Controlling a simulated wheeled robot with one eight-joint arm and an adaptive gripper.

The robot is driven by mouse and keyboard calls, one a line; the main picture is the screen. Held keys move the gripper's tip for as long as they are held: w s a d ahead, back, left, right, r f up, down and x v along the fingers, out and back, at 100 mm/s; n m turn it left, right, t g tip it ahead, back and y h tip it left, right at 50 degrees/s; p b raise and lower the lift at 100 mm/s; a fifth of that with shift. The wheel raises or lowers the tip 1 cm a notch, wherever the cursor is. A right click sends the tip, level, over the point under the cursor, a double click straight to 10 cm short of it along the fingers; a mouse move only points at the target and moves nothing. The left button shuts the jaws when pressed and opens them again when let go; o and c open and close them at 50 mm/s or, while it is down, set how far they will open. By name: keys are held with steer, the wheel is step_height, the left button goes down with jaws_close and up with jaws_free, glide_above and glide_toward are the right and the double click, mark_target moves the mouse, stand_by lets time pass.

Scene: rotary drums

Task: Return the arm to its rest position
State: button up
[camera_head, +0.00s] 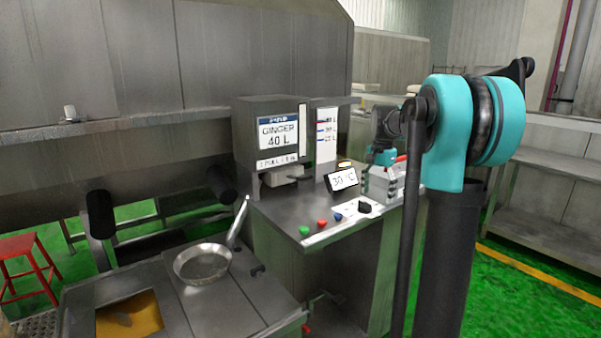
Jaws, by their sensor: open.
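My arm, teal and dark grey, stands at the right of the view, with a large teal joint close to the camera. Its far end reaches behind that joint to my gripper (384,182), which is small, grey and partly hidden. The gripper is open, and I see nothing held in it. It appears over or in front of the right end of the control console (275,222); the gap between them is hard to judge.
The console carries coloured buttons, a 30 °C display (343,180) and a GINGER 40 L screen (278,133). A round metal pan (202,264) lies on the steel counter (230,290). A red stool (27,265) stands at left. A steel bench (560,210) stands at right; green floor shows before it.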

steer(key=s+a+f+n+t, duration=0.2)
steer(key=s+f+n, duration=0.3)
steer(key=s+f, duration=0.6)
steer(key=s+a+f+n+t, duration=0.2)
steer(key=s+a+f+n, duration=0.2)
steer(key=s+f, duration=0.7)
steer(key=s+n, duration=0.1)
steer(key=s, duration=0.7)
steer(key=shift+f, duration=0.3)
